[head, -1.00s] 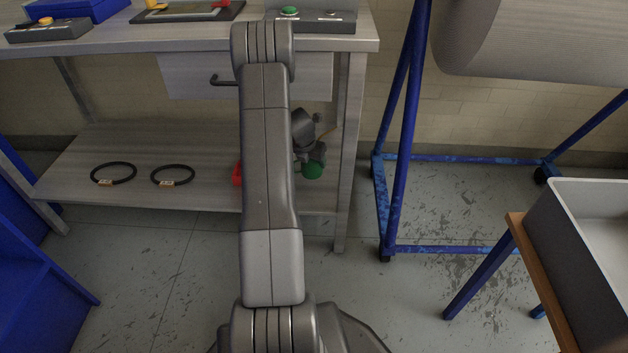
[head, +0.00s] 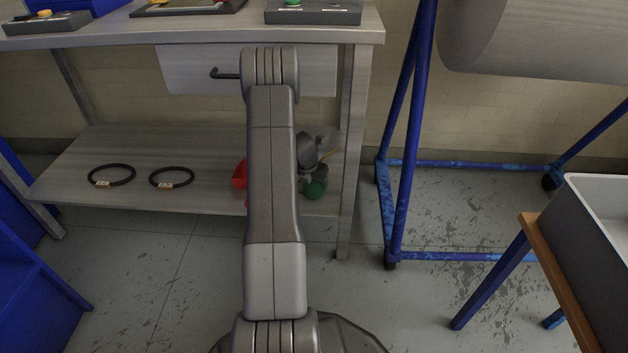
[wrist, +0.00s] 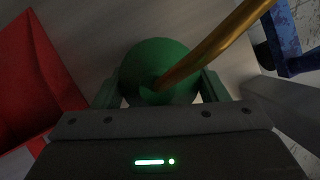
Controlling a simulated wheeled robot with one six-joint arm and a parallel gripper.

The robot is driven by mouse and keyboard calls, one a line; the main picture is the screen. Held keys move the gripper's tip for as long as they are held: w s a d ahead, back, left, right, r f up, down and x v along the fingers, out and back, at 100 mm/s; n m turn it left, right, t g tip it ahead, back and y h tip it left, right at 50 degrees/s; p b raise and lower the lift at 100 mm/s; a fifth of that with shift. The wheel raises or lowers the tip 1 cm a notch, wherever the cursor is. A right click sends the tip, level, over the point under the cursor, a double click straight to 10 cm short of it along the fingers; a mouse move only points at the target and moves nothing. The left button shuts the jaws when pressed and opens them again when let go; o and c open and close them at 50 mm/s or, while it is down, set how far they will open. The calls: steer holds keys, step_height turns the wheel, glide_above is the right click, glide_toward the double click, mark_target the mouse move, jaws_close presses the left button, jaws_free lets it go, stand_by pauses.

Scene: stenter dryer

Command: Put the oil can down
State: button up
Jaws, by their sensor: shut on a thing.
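The oil can is green and round with a long brass spout. In the wrist view the oil can (wrist: 150,62) sits between the fingers of my gripper (wrist: 160,88), which is shut on it. The spout crosses the picture toward the upper right. In the head view the oil can (head: 315,188) shows just right of my arm, low by the front right part of the bench's lower shelf (head: 215,185). My arm hides much of my gripper there. Whether the can's base touches the shelf cannot be told.
A red object (head: 239,174) is on the shelf left of the can, partly behind my arm; it also shows in the wrist view (wrist: 35,75). Two black rings (head: 111,175) lie farther left. A bench leg (head: 350,170) stands close right. A drawer (head: 190,72) hangs above.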

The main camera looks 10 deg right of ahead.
steer(key=o, duration=1.2)
steer(key=p+v, duration=0.5)
steer(key=v, duration=0.7)
